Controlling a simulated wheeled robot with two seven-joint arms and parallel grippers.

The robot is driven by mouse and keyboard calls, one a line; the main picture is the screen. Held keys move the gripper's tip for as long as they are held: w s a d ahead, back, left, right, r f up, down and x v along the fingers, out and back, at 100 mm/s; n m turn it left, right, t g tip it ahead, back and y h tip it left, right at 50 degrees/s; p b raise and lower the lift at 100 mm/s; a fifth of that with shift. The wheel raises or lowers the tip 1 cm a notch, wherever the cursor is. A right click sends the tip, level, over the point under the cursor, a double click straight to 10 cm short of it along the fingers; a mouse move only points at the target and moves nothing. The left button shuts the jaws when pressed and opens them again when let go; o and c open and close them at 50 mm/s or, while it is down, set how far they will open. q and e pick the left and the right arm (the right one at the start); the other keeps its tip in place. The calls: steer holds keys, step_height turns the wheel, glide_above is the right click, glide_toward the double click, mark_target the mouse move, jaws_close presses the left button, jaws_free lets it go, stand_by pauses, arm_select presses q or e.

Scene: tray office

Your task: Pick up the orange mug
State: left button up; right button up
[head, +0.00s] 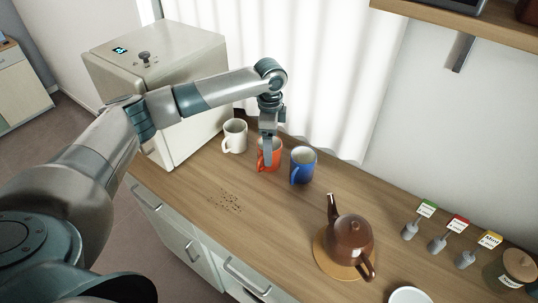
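The orange mug (275,162) stands upright on the wooden counter, between a white mug (235,136) on its left and a blue mug (303,165) on its right. My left gripper (268,154) points straight down at the orange mug, with a finger in front of the mug's near side and covering part of it. The gripper hides much of the mug's rim, and I cannot tell whether its fingers are closed on the mug. My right gripper is not in view.
A brown teapot (350,238) sits on a round wooden board (321,258) to the right. A beige box-like appliance (178,117) stands at the left. Dark crumbs (229,201) lie on otherwise bare counter in front of the mugs.

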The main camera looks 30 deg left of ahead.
arm_select(q)
steer(key=f, duration=0.1)
steer(key=f+p, duration=0.1)
steer(key=f, duration=0.1)
steer(key=shift+s+a, duration=0.15)
steer(key=shift+s, duration=0.2)
steer(key=shift+f, duration=0.5)
steer(key=shift+w, duration=0.1)
steer(key=c, duration=1.4)
